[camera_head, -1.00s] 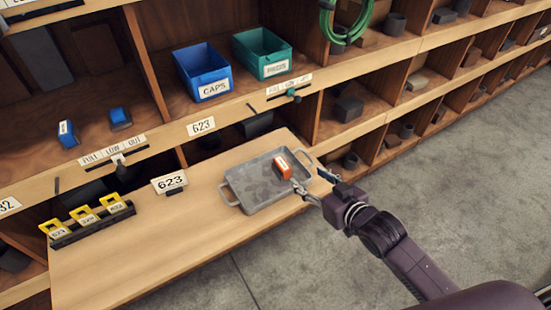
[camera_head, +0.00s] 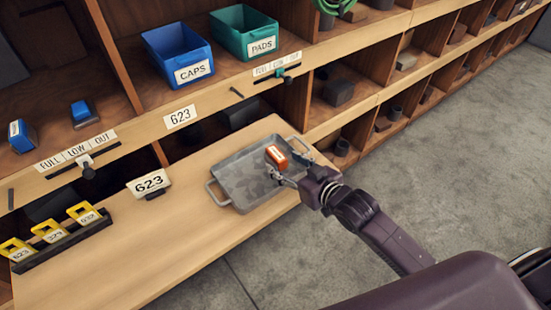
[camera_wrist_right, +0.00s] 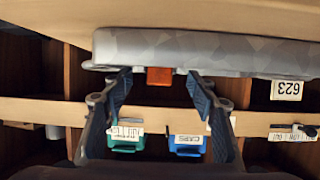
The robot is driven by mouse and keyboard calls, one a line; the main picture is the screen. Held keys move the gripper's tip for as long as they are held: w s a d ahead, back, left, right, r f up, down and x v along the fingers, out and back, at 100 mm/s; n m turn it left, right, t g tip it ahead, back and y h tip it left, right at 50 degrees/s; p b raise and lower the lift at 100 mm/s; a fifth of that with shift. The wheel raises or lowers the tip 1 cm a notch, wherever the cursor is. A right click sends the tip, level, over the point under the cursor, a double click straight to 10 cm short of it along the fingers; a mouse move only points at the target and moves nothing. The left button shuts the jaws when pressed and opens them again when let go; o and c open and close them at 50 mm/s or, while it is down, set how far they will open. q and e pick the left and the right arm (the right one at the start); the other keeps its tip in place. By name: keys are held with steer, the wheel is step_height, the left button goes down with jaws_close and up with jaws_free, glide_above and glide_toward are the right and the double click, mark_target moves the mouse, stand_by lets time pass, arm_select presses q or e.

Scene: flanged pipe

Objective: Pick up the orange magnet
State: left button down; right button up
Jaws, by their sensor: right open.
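The orange magnet (camera_head: 276,156), a small block with a white label, is in the grey metal tray (camera_head: 226,184) on the pull-out wooden shelf. My right gripper (camera_head: 289,169) is open at the tray's right end, its fingers pointing in toward the magnet. In the right wrist view the magnet (camera_wrist_right: 160,76) appears between the two open fingertips (camera_wrist_right: 157,82), in front of the tray wall (camera_wrist_right: 230,55). I cannot tell whether a finger touches it. My left gripper is in neither view.
Blue CAPS (camera_head: 178,55) and green PADS (camera_head: 244,33) bins stand in the cubby above. A 623 sign (camera_head: 149,184) and a rack of yellow tags (camera_head: 62,240) are on the shelf to the left.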

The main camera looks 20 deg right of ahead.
mark_target(276, 157)
steer(key=shift+p+x, duration=0.4)
steer(key=shift+x, duration=2.3)
steer(key=shift+c, duration=0.3)
jaws_close()
steer(key=shift+r, duration=0.1)
